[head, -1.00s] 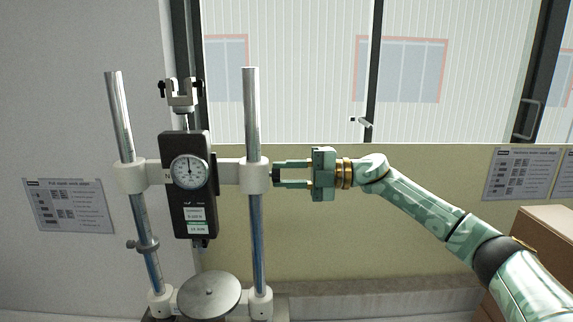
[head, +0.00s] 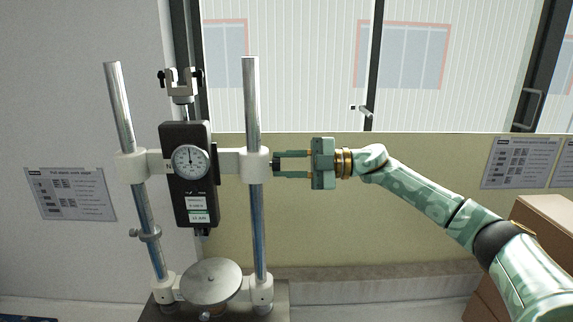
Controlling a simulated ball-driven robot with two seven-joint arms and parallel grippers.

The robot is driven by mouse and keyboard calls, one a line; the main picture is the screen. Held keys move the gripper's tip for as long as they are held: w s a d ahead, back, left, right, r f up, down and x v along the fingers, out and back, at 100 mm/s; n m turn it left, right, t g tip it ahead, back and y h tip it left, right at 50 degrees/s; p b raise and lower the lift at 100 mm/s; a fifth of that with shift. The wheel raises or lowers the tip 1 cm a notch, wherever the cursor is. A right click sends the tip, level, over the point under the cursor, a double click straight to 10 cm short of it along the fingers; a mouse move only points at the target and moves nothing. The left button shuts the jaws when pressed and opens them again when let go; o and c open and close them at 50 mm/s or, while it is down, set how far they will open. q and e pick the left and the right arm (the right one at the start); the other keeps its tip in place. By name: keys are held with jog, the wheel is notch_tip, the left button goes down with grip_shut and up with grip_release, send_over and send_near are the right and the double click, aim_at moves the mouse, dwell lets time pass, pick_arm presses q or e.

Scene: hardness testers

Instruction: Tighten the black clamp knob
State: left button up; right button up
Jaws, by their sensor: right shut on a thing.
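The hardness tester stand (head: 253,220) has two upright steel posts joined by a white crossbar. The black clamp knob (head: 275,167) sits at the right end of the crossbar, on the white collar (head: 255,165) of the right post. It is small and mostly hidden between the fingertips. My right gripper (head: 278,166) comes in level from the right and is shut on the knob. A black gauge body (head: 186,187) with a round dial (head: 190,161) hangs on the crossbar between the posts. My left gripper is not in view.
A round metal plate (head: 211,279) stands on the tester's base below the gauge. Brown boxes (head: 540,222) are stacked at the right, close to my right arm. Notices hang on the left wall (head: 70,193) and right wall (head: 520,161). The space right of the tester is open.

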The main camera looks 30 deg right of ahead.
jog(key=o, duration=1)
jog(key=shift+c, duration=0.2)
jog(key=b+v, duration=0.7)
jog(key=v, duration=0.9)
jog(key=shift+d+b, duration=0.3)
